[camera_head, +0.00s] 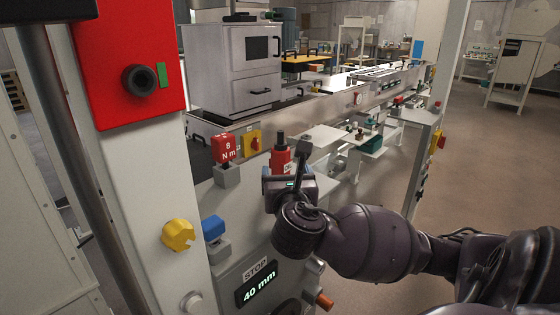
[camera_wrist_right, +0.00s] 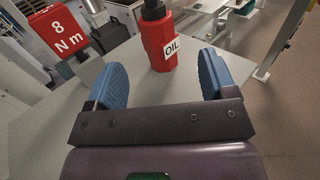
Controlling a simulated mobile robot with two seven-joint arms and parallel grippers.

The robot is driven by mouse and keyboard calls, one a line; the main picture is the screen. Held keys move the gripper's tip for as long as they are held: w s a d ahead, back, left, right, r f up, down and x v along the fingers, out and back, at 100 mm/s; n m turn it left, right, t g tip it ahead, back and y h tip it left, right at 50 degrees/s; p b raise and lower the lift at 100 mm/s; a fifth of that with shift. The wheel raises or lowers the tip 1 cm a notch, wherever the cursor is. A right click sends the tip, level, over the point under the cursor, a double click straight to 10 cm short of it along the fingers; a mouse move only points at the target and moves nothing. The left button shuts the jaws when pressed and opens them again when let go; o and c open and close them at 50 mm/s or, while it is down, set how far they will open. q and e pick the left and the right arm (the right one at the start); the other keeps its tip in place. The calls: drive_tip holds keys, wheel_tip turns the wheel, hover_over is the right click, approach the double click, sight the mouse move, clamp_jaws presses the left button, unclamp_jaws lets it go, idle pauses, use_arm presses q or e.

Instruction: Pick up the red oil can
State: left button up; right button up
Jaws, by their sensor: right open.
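The red oil can (camera_wrist_right: 158,42) stands upright in the right wrist view, with a black top and a white label reading OIL. In the head view the can (camera_head: 280,158) shows just beyond my right gripper, which hides its lower part. My right gripper (camera_wrist_right: 164,76) is open, its two blue fingers apart and pointing toward the can. The can is ahead of the fingertips, roughly centred between them, and nothing is held. In the head view my right gripper (camera_head: 290,180) comes in from the right. My left gripper is not in view.
A red block marked 8 N m (camera_wrist_right: 62,34) on a grey mount stands left of the can, close to my left-hand finger. A blue block (camera_head: 213,227), a yellow knob (camera_head: 178,235) and a 40 mm display (camera_head: 257,287) are nearby. Open floor (camera_head: 475,190) lies to the right.

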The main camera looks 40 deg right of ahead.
sight(281, 158)
drive_tip(key=shift+p+x, duration=0.8)
drive_tip(key=shift+x, duration=4)
drive_tip(key=shift+w+a, duration=0.1)
drive_tip(key=shift+a, duration=0.05)
drive_tip(key=shift+c, duration=0.3)
drive_tip(key=c, duration=1.1)
drive_tip(key=shift+r, duration=0.1)
